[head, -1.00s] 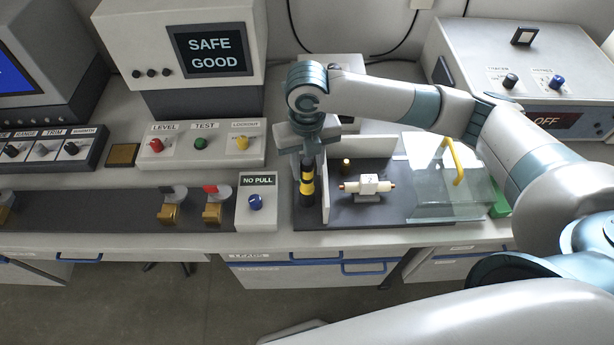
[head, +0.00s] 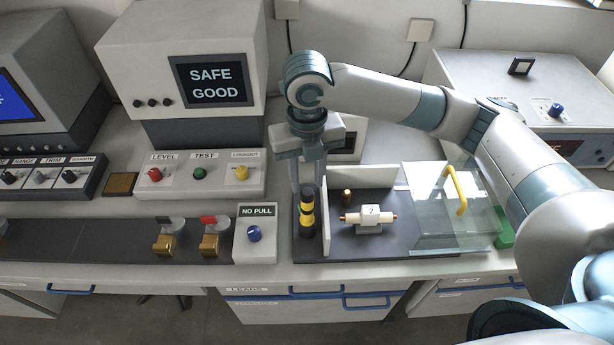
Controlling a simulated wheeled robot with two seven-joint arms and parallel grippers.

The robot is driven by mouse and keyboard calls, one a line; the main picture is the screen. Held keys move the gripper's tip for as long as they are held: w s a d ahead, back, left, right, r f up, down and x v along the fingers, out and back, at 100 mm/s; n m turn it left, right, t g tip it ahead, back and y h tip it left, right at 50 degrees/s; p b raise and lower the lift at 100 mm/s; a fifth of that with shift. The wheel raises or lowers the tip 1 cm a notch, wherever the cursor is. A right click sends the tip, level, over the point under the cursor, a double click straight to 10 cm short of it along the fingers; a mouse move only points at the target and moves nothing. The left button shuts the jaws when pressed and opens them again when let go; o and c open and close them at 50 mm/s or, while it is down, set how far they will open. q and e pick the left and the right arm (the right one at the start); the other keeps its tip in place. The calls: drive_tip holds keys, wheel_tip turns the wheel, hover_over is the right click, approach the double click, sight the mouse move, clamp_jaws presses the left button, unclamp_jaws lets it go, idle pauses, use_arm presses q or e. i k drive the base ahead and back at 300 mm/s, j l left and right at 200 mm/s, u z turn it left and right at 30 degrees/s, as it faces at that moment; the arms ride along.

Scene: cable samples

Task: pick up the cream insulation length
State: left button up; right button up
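A short cream length (head: 352,218) with copper-coloured ends lies across a white block (head: 370,213) marked 2. The block stands on a dark, low-walled tray (head: 400,248) right of centre. My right gripper (head: 307,182) points down at the tray's left end, above and partly behind a black post with yellow bands (head: 307,213). Its fingers look apart, with nothing seen held between them. It is left of the cream length and clear of it. My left gripper is not in view.
A light divider (head: 328,222) stands between the post and the cream length. A clear cover (head: 430,228) with a yellow handle (head: 457,190) is at the tray's right. A NO PULL box (head: 255,242) stands left of the tray.

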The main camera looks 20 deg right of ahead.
sight(370, 215)
drive_tip(key=z, duration=1.1)
